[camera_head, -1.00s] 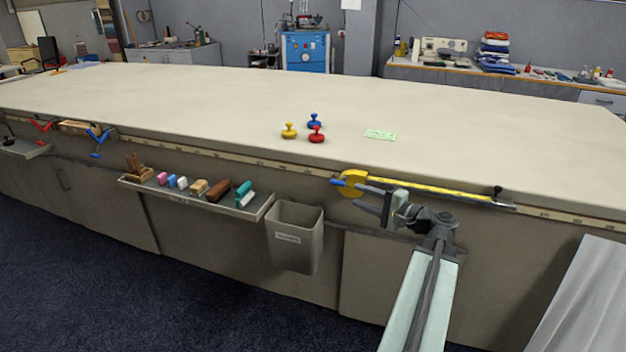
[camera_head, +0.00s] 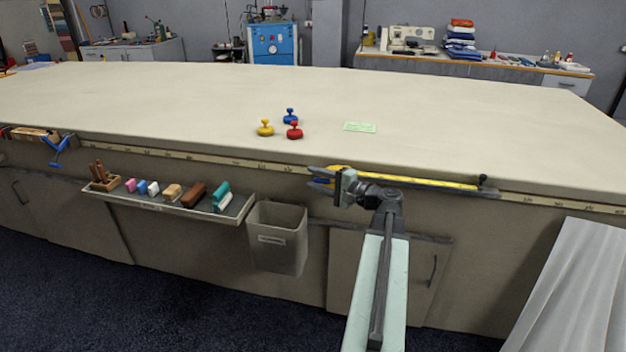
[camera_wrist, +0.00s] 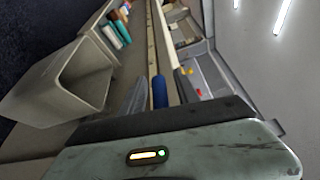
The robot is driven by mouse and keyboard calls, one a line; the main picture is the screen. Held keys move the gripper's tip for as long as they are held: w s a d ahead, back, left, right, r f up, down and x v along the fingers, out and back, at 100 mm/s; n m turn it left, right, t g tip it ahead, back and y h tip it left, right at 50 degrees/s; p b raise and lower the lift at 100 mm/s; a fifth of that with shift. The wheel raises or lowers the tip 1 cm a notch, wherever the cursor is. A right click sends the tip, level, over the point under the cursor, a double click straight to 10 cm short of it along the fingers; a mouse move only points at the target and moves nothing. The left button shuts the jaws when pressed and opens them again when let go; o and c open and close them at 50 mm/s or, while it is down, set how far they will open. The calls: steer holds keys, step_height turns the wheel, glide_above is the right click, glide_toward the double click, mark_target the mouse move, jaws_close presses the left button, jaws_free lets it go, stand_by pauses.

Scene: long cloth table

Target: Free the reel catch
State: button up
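The yellow tape reel (camera_head: 338,168) sits at the left end of the yellow tape along the table's front edge. It is partly hidden by my gripper. Its blue catch (camera_head: 322,181) points left in the head view; a blue bar, likely the same catch, shows upright in the wrist view (camera_wrist: 160,92). My gripper (camera_head: 314,177) is in front of the reel, its grey fingers pointing left on either side of the blue catch. The fingers look apart; contact with the catch cannot be told. In the wrist view one grey finger stands just left of the blue bar.
A grey bin (camera_head: 278,238) hangs below and left of my gripper. A tray (camera_head: 170,205) of blocks is farther left. Yellow (camera_head: 265,129), blue (camera_head: 290,117) and red (camera_head: 294,131) knobbed weights and a green note (camera_head: 360,127) lie on the tabletop.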

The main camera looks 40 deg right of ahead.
steer(key=shift+w, duration=0.4)
steer(key=shift+c, duration=0.4)
jaws_close()
steer(key=shift+a, duration=0.1)
stand_by(0.7)
